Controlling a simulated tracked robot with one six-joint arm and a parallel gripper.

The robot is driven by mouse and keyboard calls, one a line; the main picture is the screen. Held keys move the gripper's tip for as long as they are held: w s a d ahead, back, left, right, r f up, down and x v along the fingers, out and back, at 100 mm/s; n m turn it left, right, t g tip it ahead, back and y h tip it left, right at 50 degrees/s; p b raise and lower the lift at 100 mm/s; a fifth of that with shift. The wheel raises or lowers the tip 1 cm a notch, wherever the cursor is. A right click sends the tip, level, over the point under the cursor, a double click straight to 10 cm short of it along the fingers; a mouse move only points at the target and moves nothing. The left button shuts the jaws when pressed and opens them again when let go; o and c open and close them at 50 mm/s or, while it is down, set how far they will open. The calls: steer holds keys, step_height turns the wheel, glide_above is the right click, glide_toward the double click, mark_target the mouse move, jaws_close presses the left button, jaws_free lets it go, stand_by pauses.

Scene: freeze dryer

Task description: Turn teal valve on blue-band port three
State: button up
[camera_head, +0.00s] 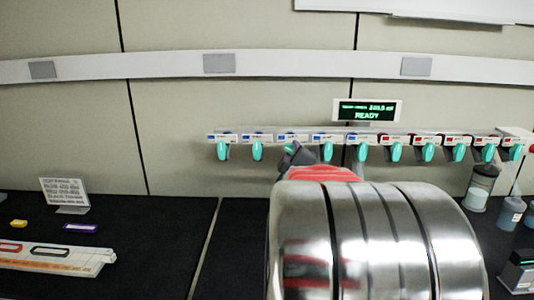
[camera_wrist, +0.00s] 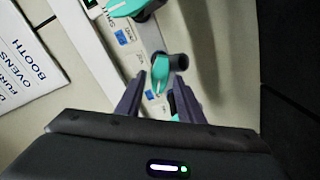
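A white manifold rail (camera_head: 270,137) on the wall carries a row of ports with teal valve handles. The left ports have blue labels; the right ones have red labels. My gripper (camera_head: 292,155) is at the third port from the left, whose blue label (camera_head: 292,136) shows above it. The gripper hides that port's valve handle in the head view. In the wrist view my gripper (camera_wrist: 160,92) has its two dark fingers apart, with a teal handle (camera_wrist: 160,72) between their tips. Small gaps seem to show beside the handle; contact is unclear.
Neighbouring teal handles (camera_head: 257,151) hang close on both sides. A dark round port end (camera_wrist: 178,62) is beside the handle. A READY display (camera_head: 366,110) stands above the rail. Jars (camera_head: 510,212) stand at right; a sign (camera_head: 65,193) stands on the black bench.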

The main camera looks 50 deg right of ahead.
steer(key=shift+w+d, duration=0.1)
steer(key=shift+w, duration=0.2)
steer(key=shift+s, duration=0.15)
steer(key=shift+c, duration=0.7)
jaws_close()
